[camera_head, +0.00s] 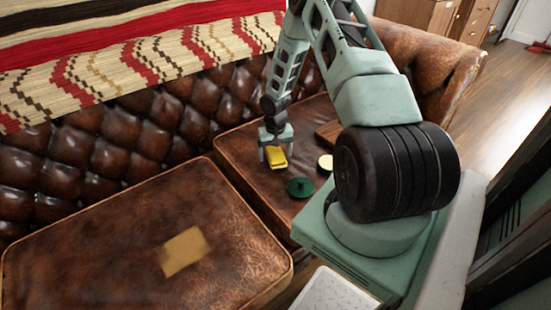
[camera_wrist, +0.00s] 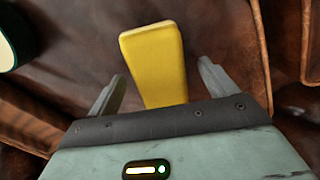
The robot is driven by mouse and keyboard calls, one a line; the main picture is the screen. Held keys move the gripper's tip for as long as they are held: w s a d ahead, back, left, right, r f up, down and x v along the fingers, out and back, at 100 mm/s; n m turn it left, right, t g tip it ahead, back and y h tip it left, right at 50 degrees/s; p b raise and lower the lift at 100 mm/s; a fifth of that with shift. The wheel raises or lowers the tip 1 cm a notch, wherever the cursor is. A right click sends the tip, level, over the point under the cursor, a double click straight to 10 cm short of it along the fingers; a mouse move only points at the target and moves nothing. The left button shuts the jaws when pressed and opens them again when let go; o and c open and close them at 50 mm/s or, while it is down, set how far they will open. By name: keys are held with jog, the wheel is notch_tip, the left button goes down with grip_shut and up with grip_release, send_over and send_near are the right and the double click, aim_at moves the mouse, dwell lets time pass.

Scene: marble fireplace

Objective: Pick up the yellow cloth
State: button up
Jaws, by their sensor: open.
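A bright yellow, smooth, rounded-edged piece (camera_head: 277,158), which I take for the yellow cloth, is at the right-hand sofa cushion. In the wrist view the yellow cloth (camera_wrist: 155,60) stretches between the two fingers, with its near end at the gripper body's edge. My gripper (camera_head: 276,152) points down over it. In the wrist view my gripper (camera_wrist: 161,72) is open, with a visible gap between each finger and the yellow cloth. I cannot tell whether the cloth rests fully on the leather.
A dark green round thing (camera_head: 300,187), a cream disc (camera_head: 326,162) and a brown flat piece (camera_head: 326,132) lie close by on the cushion. A tan square patch (camera_head: 184,251) is on the left cushion (camera_head: 90,230). The tufted sofa back (camera_head: 130,130) rises behind.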

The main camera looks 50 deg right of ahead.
aim_at(276, 152)
jog(key=shift+f, duration=0.2)
jog(key=c, duration=1.2)
jog(key=shift+o, duration=0.2)
jog(key=shift+r, duration=0.15)
notch_tip(276, 152, up, 10)
jog(key=shift+f+p, duration=0.1)
jog(key=shift+p, duration=1.05)
jog(key=o, duration=0.3)
jog(key=shift+c, duration=0.7)
